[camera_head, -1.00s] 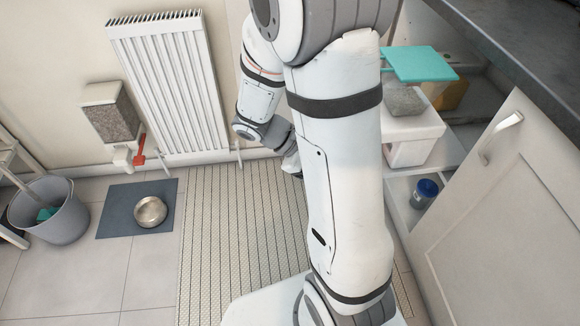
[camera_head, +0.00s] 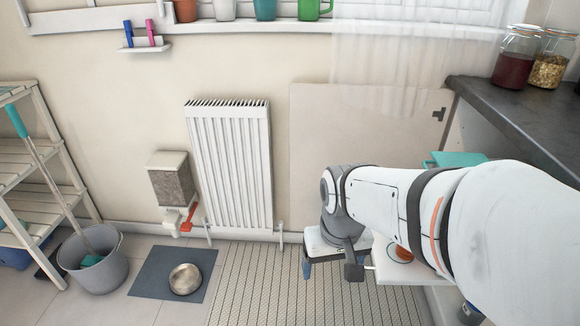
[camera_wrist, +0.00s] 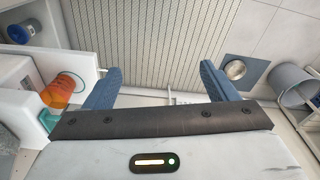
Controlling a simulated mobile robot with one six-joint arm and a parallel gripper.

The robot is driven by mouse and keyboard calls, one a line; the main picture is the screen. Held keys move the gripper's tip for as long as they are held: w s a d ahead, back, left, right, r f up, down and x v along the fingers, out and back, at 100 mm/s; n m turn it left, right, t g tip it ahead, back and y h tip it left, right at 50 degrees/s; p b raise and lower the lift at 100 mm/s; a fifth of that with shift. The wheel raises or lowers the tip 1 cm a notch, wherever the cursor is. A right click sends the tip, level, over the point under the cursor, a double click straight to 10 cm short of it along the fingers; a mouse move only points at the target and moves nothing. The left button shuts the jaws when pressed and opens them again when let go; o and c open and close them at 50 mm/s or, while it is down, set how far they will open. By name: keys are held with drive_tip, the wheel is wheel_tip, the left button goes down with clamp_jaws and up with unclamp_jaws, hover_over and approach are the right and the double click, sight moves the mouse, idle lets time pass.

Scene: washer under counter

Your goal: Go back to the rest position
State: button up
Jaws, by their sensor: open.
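My gripper (camera_head: 335,262) is in the lower middle of the head view, above the ribbed floor mat and in front of the wall. In the wrist view its two blue fingers (camera_wrist: 160,86) stand wide apart. Nothing is held between them. My white arm reaches in from the right edge of the head view and hides part of the cabinet area under the counter.
The dark counter (camera_head: 520,115) with jars is at right. An orange cup (camera_wrist: 62,90) is beside white containers, left of my fingers. The radiator (camera_head: 230,165), metal bowl (camera_head: 186,279) and grey bucket (camera_head: 92,262) are to the left. The ribbed mat (camera_head: 270,292) is clear.

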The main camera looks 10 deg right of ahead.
wheel_tip(320, 180, up, 31)
drive_tip(key=s+t+p, duration=0.1)
drive_tip(key=p, duration=2.6)
drive_tip(key=shift+s+f+t, duration=0.2)
drive_tip(key=shift+s+t, duration=0.1)
drive_tip(key=shift+s, duration=0.1)
